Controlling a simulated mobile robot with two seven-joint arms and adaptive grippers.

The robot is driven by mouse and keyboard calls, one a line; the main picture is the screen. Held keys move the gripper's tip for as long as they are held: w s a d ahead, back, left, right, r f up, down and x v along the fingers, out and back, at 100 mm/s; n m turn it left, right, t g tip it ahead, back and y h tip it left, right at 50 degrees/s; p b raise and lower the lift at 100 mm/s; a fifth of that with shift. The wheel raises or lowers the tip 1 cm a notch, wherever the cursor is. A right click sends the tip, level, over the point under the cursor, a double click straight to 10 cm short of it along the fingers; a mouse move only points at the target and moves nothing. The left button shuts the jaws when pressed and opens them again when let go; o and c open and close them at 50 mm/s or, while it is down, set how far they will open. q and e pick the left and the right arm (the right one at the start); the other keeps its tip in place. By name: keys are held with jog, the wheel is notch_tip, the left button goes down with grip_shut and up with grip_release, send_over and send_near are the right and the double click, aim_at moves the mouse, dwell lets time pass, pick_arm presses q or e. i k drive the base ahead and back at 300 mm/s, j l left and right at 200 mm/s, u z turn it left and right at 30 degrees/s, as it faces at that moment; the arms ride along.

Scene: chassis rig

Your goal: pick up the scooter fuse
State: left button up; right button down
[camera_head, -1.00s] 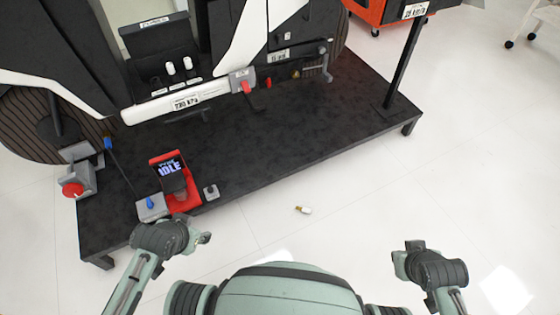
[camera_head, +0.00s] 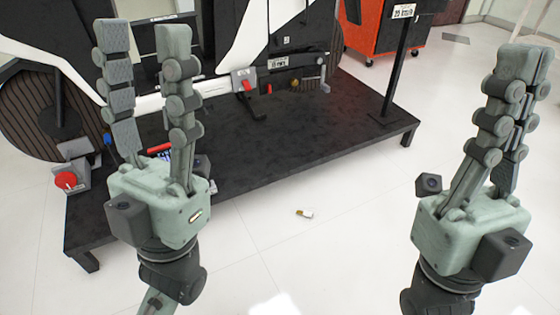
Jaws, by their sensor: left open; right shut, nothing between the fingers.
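The scooter fuse appears to be the small white and gold piece (camera_head: 304,213) lying on the white floor in front of the black platform. It lies between my two grippers in the picture, touching neither. My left gripper (camera_head: 143,38) is raised at the left, fingers pointing up and spread apart, with nothing between them. My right gripper (camera_head: 527,68) is raised at the right, fingers pointing up and together, holding nothing. My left gripper hides part of the scooter and the red-framed display on the platform.
The black platform (camera_head: 290,145) carries the white and black scooter (camera_head: 215,95). A red button box (camera_head: 70,180) sits at its left end. A sign post (camera_head: 398,60) stands at its right, an orange cabinet (camera_head: 385,30) behind. The floor around the small piece is clear.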

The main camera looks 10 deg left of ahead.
aim_at(307, 214)
jog(key=i+j+z, duration=0.3)
jog(key=i, duration=0.2)
jog(key=i+j+z, duration=0.3)
jog(key=i, duration=0.2)
jog(key=i+l, duration=0.1)
jog(key=i, duration=0.4)
